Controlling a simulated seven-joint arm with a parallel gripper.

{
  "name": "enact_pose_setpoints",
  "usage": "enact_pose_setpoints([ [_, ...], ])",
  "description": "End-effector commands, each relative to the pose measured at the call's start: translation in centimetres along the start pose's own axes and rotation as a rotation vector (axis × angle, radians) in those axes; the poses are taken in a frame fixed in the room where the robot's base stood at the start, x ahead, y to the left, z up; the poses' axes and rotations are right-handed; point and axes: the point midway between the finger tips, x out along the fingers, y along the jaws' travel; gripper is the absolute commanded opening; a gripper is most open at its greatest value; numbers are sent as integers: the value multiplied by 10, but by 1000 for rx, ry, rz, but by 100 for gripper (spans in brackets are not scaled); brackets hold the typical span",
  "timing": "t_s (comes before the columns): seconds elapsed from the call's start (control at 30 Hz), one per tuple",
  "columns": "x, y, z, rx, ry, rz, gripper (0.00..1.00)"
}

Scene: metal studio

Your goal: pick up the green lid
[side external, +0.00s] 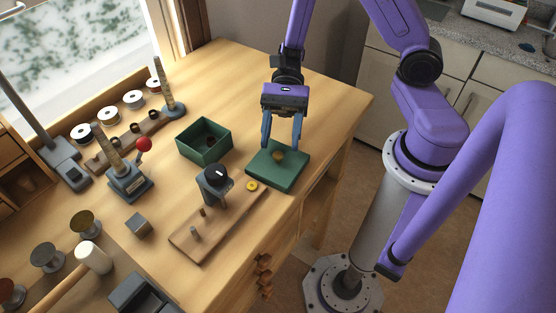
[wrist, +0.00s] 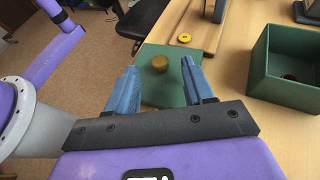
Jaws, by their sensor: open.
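The green lid (side external: 284,177) lies flat on the wooden table near its right edge, with a round brass-coloured knob (side external: 278,155) on top. In the wrist view the lid (wrist: 160,100) and its knob (wrist: 160,63) show between and beyond my fingers. My gripper (side external: 281,145) is open above the lid, its blue fingers pointing down on either side of the knob. In the wrist view my gripper (wrist: 159,80) holds nothing. The fingers hide parts of the lid's sides. I cannot tell whether the fingertips touch the lid.
An open green box (side external: 204,152) stands left of the lid; the wrist view shows it (wrist: 292,88) at right. A wooden board (side external: 232,222) with pegs and a dark cylinder (side external: 214,183) lies in front. A yellow disc (side external: 252,186) sits near the lid. The table behind is clear.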

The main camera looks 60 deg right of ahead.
Motion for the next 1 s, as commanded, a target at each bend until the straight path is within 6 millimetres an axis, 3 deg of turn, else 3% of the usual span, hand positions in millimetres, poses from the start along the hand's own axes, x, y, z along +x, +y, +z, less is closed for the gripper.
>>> enact_pose_setpoints([
  [0.2, 18, 0, 0, 0, -1, 2, 52],
  [0.43, 19, 0, 0, 0, 0, 0, 52],
  [0.47, 19, 0, 0, 0, 0, 0, 49],
  [0.6, 19, 0, 0, 0, 0, 1, 3],
  [0.63, 19, 0, 0, 0, 0, 1, 0],
  [1.0, 19, 0, 0, -1, -1, 1, 0],
])
